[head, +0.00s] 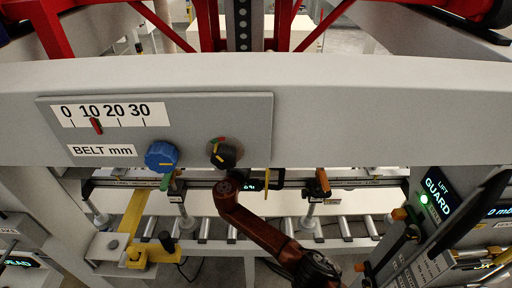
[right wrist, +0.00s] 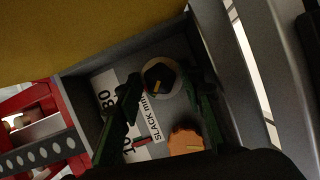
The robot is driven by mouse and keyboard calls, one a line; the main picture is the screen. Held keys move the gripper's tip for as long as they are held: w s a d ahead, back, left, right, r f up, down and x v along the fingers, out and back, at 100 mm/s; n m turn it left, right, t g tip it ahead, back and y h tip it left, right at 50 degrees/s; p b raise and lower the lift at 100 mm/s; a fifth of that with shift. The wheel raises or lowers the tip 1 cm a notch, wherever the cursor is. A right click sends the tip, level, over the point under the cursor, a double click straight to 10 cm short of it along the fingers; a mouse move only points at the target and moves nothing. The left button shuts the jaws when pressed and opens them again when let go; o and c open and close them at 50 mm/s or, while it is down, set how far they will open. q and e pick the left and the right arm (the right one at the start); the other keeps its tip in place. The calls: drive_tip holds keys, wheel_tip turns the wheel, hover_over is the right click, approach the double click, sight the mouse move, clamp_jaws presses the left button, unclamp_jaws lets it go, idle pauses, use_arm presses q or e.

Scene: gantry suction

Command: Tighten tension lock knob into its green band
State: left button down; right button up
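In the right wrist view a dark knob (right wrist: 158,78) with a yellow-orange pointer sits on a pale round base, on a panel labelled SLACK mm. No green band shows on it there. The right gripper's dark green fingers (right wrist: 163,88) are apart, one on each side of this knob; I cannot tell whether they touch it. In the head view a black knob (head: 225,154) with a yellow-orange pointer and a red mark above it sits on a panel (head: 200,115) labelled BELT mm. I cannot tell which knob is the tension lock. My left gripper is not in view.
A blue knob (head: 161,155) and a red scale pointer (head: 96,125) near 10 share the BELT panel. An orange knob (right wrist: 185,140) lies close to the right gripper. Below the beam runs a roller conveyor (head: 205,230). A LIFT GUARD display (head: 436,196) stands at right.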

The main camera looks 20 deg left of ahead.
drive_tip(key=c, duration=0.6)
drive_tip(key=shift+c, duration=1.4)
drive_tip(key=shift+f+m+b, duration=0.25)
drive_tip(key=shift+m+b, duration=0.25)
drive_tip(key=shift+b, duration=0.6)
drive_tip(key=shift+r+m+g+b, duration=0.15)
drive_tip(key=shift+m+g+b, duration=0.25)
drive_tip(key=shift+b, duration=0.15)
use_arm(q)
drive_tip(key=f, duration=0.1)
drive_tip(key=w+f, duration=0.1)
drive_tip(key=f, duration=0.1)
use_arm(e)
drive_tip(key=o, duration=0.8)
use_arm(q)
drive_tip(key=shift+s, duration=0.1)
use_arm(e)
drive_tip(key=shift+o, duration=0.4)
drive_tip(key=shift+r, duration=0.1)
